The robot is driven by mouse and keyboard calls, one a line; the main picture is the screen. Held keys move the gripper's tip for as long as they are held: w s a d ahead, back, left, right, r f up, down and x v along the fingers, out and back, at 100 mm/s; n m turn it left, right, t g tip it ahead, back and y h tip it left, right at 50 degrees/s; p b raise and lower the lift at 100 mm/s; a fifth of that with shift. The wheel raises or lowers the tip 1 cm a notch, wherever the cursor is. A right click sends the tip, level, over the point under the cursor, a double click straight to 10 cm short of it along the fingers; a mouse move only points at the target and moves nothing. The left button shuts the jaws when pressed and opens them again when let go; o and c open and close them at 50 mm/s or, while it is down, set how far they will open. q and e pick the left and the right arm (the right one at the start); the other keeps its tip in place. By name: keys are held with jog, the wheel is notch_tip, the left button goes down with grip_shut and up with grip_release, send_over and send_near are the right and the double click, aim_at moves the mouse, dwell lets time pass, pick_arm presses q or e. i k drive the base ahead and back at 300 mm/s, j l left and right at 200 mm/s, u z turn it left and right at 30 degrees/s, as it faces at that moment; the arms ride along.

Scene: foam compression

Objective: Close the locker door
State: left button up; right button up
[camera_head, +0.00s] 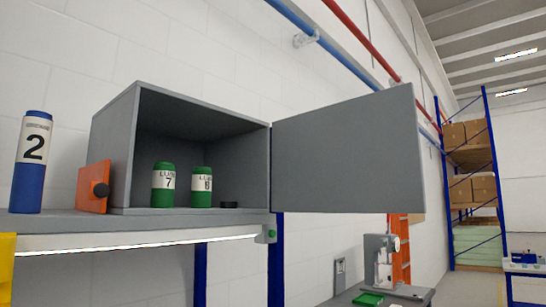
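A grey locker (122,150) stands on a grey shelf (60,222), its front open towards me. Its grey door (345,150) is hinged on the right side and stands wide open, swung out to the right past the end of the shelf. Inside the locker are a green bottle with the number 7 (163,185), a second green bottle with a partly readable label (202,187), and a small black round object (229,205). Neither of my grippers is in view.
A blue bottle marked 2 (31,165) and an orange plate with a black knob (93,188) are left of the opening. A bench device (380,262) stands below the door. Red and blue pipes run above. A rack with boxes (468,190) is far right.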

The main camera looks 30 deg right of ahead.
aim_at(361, 155)
jog(key=i+l+u, duration=0.15)
jog(key=l+u, duration=0.2)
jog(key=l, duration=0.4)
jog(key=l+u, duration=0.4)
jog(key=l, duration=0.3)
jog(key=l+u, duration=0.35)
jog(key=l, duration=0.45)
jog(key=k+l, duration=0.1)
jog(key=l, duration=0.5)
jog(key=k+l, duration=0.1)
jog(key=l, duration=1.1)
jog(key=k+l+z, duration=0.15)
jog(key=k+l, duration=0.25)
jog(key=k+l+z, duration=0.15)
jog(key=k+l, duration=0.2)
jog(key=l, duration=0.3)
